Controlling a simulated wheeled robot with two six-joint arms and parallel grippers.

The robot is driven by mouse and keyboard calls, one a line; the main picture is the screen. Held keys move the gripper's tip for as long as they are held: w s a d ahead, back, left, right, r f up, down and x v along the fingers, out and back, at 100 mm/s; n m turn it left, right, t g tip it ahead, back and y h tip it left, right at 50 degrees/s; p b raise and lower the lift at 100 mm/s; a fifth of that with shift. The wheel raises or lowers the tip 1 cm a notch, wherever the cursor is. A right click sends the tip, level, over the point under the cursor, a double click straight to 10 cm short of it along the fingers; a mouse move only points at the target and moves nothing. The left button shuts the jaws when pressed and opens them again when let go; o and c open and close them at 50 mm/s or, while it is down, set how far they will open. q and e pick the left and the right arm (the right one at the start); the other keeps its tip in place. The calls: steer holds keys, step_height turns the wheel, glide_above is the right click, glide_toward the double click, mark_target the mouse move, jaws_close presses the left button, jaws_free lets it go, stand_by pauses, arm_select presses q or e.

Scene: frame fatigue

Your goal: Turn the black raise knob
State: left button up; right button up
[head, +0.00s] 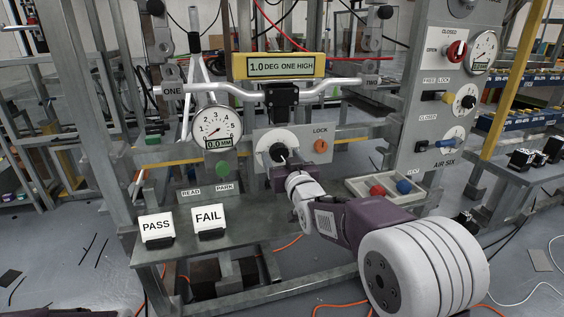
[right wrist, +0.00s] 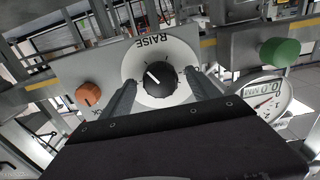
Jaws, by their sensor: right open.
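The black raise knob (right wrist: 158,82) sits on a round white dial marked RAISE, with a white pointer line on its face. It also shows in the head view (head: 277,153), partly behind my right gripper. My right gripper (right wrist: 160,88) is open, with one finger on each side of the knob in the right wrist view. I cannot tell whether the fingers touch it. In the head view my right arm comes in from the lower right and the gripper (head: 284,166) is at the dial. My left gripper is not in view.
An orange LOCK knob (head: 320,146) is right of the dial. A green knob (head: 223,169) and a gauge (head: 216,128) are to its left. A level display reading 1.0 DEG ONE HIGH (head: 280,66) is above the handlebar. PASS (head: 157,227) and FAIL (head: 209,217) blocks stand on the bench.

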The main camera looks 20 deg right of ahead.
steer(key=c, duration=1.4)
steer(key=shift+o, duration=0.2)
steer(key=m, duration=0.4)
steer(key=shift+a+m, duration=0.1)
steer(key=shift+m, duration=1.8)
steer(key=o, duration=1.4)
steer(key=shift+c, duration=0.2)
